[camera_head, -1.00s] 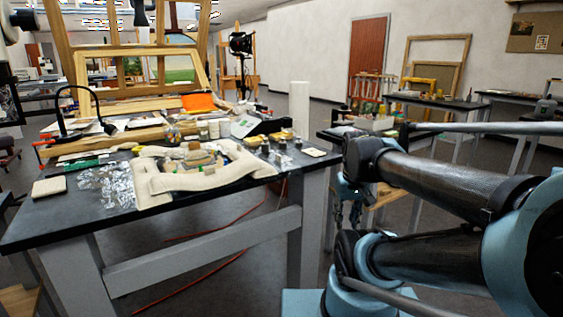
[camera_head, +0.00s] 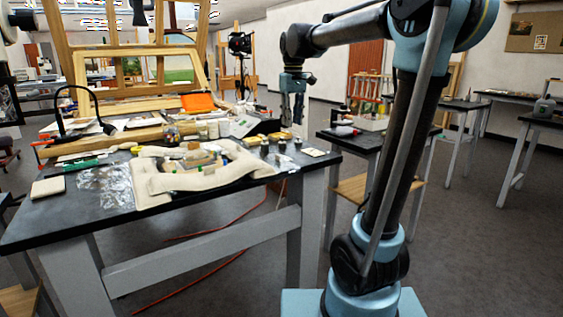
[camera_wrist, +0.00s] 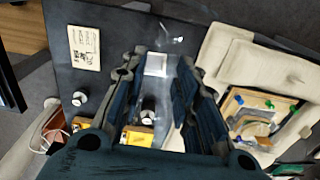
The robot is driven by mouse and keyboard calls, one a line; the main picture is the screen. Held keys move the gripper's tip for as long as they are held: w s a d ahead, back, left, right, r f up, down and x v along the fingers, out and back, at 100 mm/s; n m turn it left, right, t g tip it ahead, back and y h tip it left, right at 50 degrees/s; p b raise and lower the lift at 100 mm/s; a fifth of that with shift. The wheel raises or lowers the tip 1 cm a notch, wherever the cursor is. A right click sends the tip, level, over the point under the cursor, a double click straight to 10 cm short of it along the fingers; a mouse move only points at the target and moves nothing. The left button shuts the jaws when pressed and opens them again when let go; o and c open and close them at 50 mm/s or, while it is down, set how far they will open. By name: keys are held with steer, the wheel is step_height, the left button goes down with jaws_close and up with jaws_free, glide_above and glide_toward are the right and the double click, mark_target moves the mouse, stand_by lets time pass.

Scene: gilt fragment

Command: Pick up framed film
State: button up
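A small pale square with a light border (camera_wrist: 156,64), which looks like the framed film, lies on the dark tabletop in the wrist view. It shows between the fingers of my gripper (camera_wrist: 161,74). The fingers are spread apart and nothing is held between them. In the head view my gripper (camera_head: 292,108) hangs pointing down, above the right end of the dark worktable (camera_head: 110,208). I cannot make out the film for certain in the head view.
A padded cream support (camera_head: 160,183) holding a framed fragment (camera_wrist: 250,115) lies beside the gripper. Small jars (camera_wrist: 148,106), yellow blocks (camera_wrist: 137,136) and a printed card (camera_wrist: 84,47) are close by. A side table (camera_head: 345,145) stands to the right.

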steer(key=w+a+r, duration=0.2)
steer(key=w+a, duration=0.2)
steer(key=n, duration=0.1)
glide_toward(283, 156)
steer(key=s, duration=0.1)
steer(key=s+a+f, duration=0.1)
steer(key=s, duration=0.2)
steer(key=shift+s+a+f, duration=0.2)
steer(key=shift+a, duration=0.15)
steer(key=shift+s+f, duration=0.15)
steer(key=shift+f, duration=2.65)
jaws_close()
